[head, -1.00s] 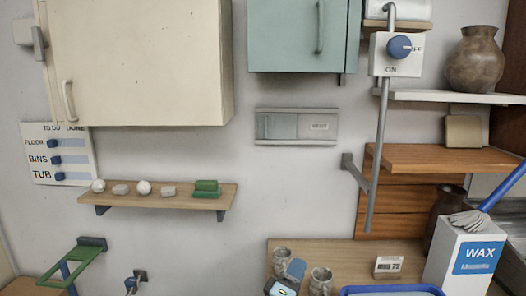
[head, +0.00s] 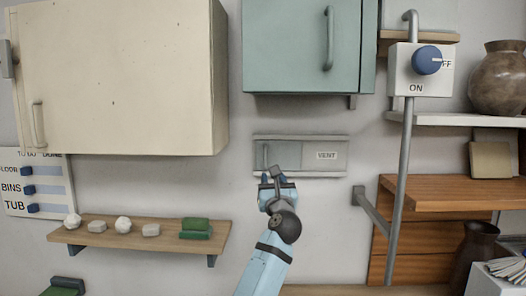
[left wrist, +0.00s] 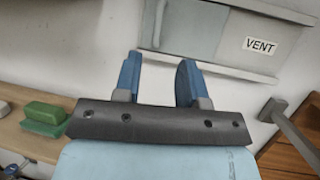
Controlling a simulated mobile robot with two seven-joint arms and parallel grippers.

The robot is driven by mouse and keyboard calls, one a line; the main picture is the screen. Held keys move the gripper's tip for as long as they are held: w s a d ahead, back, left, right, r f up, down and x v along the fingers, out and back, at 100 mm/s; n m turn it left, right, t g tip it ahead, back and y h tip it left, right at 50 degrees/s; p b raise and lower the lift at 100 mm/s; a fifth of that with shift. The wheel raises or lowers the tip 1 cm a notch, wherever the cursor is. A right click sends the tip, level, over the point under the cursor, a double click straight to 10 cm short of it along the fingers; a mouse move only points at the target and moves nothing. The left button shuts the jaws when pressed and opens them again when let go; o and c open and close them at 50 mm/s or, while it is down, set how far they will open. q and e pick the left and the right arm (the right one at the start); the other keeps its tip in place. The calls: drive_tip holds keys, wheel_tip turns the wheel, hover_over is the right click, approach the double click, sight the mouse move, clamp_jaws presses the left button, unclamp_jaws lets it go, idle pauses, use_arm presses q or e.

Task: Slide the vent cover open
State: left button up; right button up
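The vent (head: 300,174) is a grey framed panel on the wall, below the teal cabinet. Its cover (head: 285,154) is a darker grey plate on the left half, with a thin upright handle (head: 265,155) near its left end. The right half carries a "VENT" label (head: 327,155). In the left wrist view, the cover (left wrist: 192,27), handle (left wrist: 159,22) and label (left wrist: 259,46) show beyond the fingers. My left gripper (head: 277,184) is just below the cover, fingers pointing up. In the left wrist view its fingers (left wrist: 159,78) are apart and empty. My right gripper is not in view.
A cream cabinet (head: 115,85) and a teal cabinet (head: 300,50) hang above. A shelf (head: 140,240) with green blocks (head: 195,228) and pale stones is at lower left. A grey pipe (head: 402,190) with a side bracket (head: 370,212) stands to the right of the vent.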

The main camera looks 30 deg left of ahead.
sight(266, 152)
use_arm(q)
drive_tip(key=x, duration=0.4)
drive_tip(key=p+x, duration=0.1)
drive_tip(key=x, duration=0.3)
drive_tip(key=p+x, duration=0.1)
drive_tip(key=x, duration=0.4)
drive_tip(key=shift+s+d+r, duration=0.1)
drive_tip(key=shift+s+r, duration=0.05)
drive_tip(key=shift+r, duration=0.1)
drive_tip(key=shift+w+a+r+p, duration=0.15)
drive_tip(key=shift+w+a+p, duration=0.2)
drive_tip(key=shift+w+a, duration=0.15)
drive_tip(key=shift+c, duration=0.2)
clamp_jaws()
